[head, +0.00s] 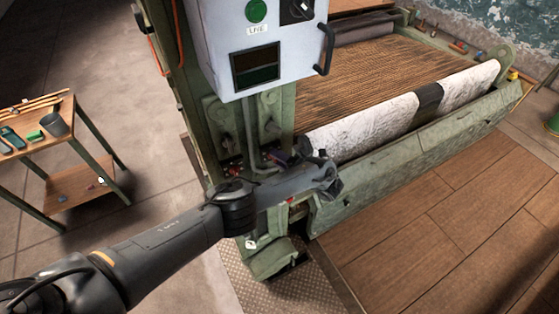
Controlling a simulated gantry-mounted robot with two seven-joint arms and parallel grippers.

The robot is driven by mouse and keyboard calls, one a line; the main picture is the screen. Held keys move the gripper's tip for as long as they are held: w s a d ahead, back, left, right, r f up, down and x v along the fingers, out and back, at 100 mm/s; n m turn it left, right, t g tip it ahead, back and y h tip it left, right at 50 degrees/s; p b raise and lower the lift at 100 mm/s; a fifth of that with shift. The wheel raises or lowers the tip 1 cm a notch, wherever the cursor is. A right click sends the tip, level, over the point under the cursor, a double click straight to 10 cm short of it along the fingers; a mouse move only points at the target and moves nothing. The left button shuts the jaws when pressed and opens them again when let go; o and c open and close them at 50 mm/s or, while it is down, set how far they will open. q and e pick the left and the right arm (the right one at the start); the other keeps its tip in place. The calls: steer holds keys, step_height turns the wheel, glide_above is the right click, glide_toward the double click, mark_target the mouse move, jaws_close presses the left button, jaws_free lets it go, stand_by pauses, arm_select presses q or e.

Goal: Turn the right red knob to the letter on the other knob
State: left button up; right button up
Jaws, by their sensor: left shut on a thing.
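My left arm comes in from the lower left, and my left gripper (333,186) is at the near corner of the green machine, by the end of the white roll. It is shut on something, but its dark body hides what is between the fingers. I cannot make out either red knob or any letters around one. Small red spots show by the machine post near the gripper, too small to identify. My right gripper is not in view.
A grey control box (214,48) with a green lamp (256,10), a black dial (297,11) and a handle (325,50) hangs above the gripper. The white roll (365,124) lies along the machine's front. A tool table (75,185) stands left. The wooden floor (440,210) is clear.

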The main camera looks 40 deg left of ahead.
arm_select(q)
steer(key=shift+f+m+y+b, duration=0.15)
steer(key=shift+m+y+b, duration=0.4)
steer(key=shift+m, duration=0.45)
steer(key=o, duration=1.1)
steer(key=shift+c, duration=0.2)
steer(key=d+b, duration=0.2)
steer(key=d, duration=0.8)
steer(key=shift+d+b, duration=0.4)
